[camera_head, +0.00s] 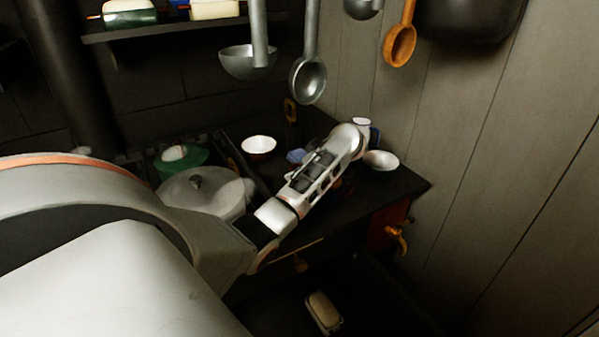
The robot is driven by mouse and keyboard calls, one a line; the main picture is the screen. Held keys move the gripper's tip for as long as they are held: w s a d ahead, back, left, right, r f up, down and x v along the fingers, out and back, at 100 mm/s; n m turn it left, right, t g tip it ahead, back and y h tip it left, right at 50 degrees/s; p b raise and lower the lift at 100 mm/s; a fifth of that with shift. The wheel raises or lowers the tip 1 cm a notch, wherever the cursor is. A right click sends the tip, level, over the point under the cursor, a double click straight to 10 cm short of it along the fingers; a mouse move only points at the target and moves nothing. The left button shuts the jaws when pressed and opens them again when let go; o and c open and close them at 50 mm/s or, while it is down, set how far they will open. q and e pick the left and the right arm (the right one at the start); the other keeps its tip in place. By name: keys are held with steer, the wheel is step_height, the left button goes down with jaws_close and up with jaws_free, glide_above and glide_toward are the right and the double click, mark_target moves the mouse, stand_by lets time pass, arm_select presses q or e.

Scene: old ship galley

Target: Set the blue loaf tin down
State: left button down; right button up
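My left arm comes in from the left and reaches over the dark counter (389,188). Its far end, around my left gripper (347,140), is small and dim, and I cannot make out the fingertips or whether they are open or shut. A small blue patch (297,156) shows just left of the arm's far part; it may be part of the blue loaf tin, but most of its shape is hidden. I cannot tell whether anything is held. My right gripper is not in view.
A white bowl (381,161) stands right of the arm's end, another bowl (258,147) left of it. A lidded pot (204,193) and a green dish (181,159) stand further left. Ladles (308,78) hang above. A brass tap (397,240) sticks out at the counter's front right.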

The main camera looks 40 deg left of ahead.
arm_select(q)
steer(key=shift+f, duration=0.2)
steer(key=c, duration=0.8)
jaws_free()
steer(key=shift+f, duration=0.15)
steer(key=shift+c, duration=0.2)
